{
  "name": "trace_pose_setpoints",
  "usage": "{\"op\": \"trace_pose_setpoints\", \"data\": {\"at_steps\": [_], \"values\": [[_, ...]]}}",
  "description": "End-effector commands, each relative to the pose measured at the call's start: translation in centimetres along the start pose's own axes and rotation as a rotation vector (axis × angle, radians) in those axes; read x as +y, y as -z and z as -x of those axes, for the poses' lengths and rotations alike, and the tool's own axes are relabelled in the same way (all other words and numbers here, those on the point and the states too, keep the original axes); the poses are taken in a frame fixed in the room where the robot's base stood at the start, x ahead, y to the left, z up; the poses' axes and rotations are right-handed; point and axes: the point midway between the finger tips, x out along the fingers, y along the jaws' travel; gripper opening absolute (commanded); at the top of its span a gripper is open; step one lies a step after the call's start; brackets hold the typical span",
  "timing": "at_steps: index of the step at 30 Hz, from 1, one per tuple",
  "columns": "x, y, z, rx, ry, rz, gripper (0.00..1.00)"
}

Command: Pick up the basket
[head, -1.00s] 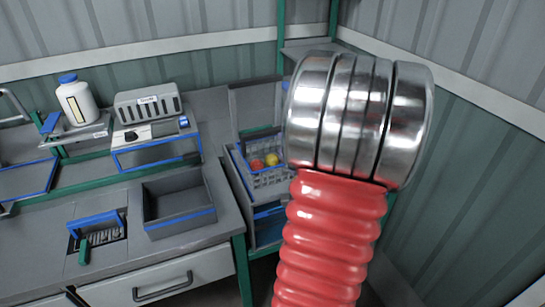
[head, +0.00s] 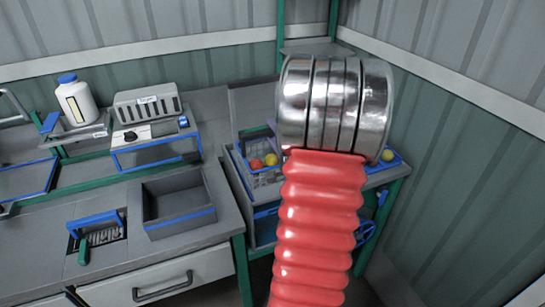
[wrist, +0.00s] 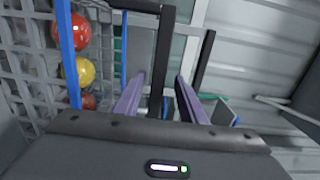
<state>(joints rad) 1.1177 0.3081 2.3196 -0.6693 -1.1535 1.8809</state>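The basket (head: 262,178) is a grey mesh one, holding red and yellow tomatoes, on the stand right of the bench in the head view. My arm covers its right side. In the wrist view, the basket's mesh (wrist: 25,60) fills the left, with tomatoes and a blue bar beside it. My gripper (wrist: 161,82) shows there as two purple fingers, apart. A dark upright bar (wrist: 163,50) lies between them in the picture; I cannot tell whether it is the basket's handle or whether they touch it. In the head view my gripper is mostly hidden behind my arm.
A yellow tomato (head: 388,156) in a blue-edged holder sits right of my arm. A grey open box (head: 180,222) stands on the bench at left, with a white bottle (head: 76,100) and a slotted grey unit (head: 148,106) behind. Corrugated walls close off the back and right.

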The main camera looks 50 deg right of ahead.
Motion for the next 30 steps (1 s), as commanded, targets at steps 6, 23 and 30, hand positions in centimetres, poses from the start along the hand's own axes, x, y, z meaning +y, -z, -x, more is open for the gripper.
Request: {"op": "trace_pose_setpoints", "data": {"at_steps": [6, 23, 30], "values": [[0.1, 0.0, -0.7, -0.001, 0.0, 0.0, 0.38], [0.4, 0.2, -5.2, 0.001, 0.001, 0.0, 0.38], [0.4, 0.2, -5.2, 0.001, 0.001, 0.0, 0.38]]}}
